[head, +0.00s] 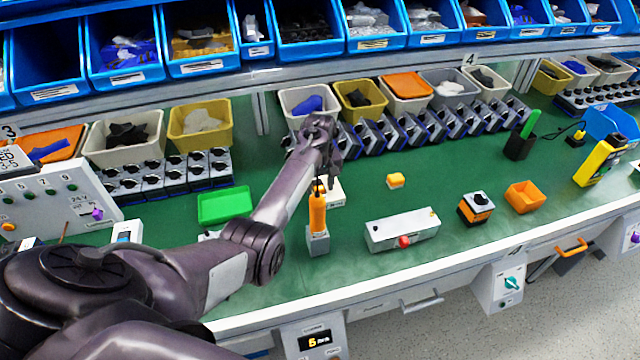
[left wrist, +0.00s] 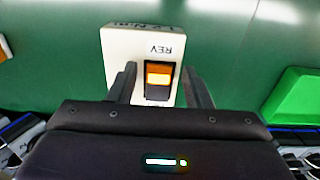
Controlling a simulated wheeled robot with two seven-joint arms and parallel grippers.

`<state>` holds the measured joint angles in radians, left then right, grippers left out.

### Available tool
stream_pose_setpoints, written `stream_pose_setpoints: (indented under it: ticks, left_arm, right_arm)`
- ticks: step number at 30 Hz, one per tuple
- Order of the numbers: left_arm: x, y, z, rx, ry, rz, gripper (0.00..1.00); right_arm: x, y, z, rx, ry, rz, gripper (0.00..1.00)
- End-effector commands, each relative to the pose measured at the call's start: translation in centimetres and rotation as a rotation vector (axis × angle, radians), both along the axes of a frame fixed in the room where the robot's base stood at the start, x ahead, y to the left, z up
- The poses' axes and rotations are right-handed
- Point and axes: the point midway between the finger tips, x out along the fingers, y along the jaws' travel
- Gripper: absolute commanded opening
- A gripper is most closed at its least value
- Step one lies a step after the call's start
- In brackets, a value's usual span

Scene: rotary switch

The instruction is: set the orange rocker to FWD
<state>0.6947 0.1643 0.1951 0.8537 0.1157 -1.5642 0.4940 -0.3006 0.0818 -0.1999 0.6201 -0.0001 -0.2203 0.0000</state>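The orange rocker (left wrist: 160,75) sits in a black frame on a small white switch box (left wrist: 118,48). A label reading REV, upside down in the left wrist view, is just above the rocker; lettering at the box's far edge is too small to read. I cannot tell which side of the rocker is pressed. In the head view the box (head: 335,194) is partly hidden behind my left gripper (head: 328,178). In the left wrist view my left gripper (left wrist: 160,88) is open, its fingers on either side of the rocker, holding nothing. My right gripper is not in view.
An orange-handled tool (head: 317,212) in a grey stand is close in front of the switch box. A green tray (head: 226,205) lies to the left.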

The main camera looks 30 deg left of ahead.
Motion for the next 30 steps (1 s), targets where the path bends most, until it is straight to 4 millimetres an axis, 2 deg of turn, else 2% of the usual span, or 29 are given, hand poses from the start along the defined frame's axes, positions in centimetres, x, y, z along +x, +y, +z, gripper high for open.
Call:
stream_pose_setpoints:
  ticks: [2,9,17,24,30]
  left_arm:
    - [0.0,0.0,0.0,0.0,0.0,0.0,0.34]
    - [0.0,0.0,0.0,0.0,0.0,0.0,0.03]
    - [0.3,0.3,0.0,-0.05,0.041,0.004,0.03]
    - [0.7,0.7,-0.3,-0.172,0.143,0.003,0.03]
    - [0.7,0.8,0.2,-0.218,0.184,0.002,0.03]
  right_arm:
    - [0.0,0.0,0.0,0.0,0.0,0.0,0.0]
    - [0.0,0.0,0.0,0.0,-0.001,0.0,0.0]
    - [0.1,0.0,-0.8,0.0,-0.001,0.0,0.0]
    - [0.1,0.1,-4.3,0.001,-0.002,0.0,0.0]
    - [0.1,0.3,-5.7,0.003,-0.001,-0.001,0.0]
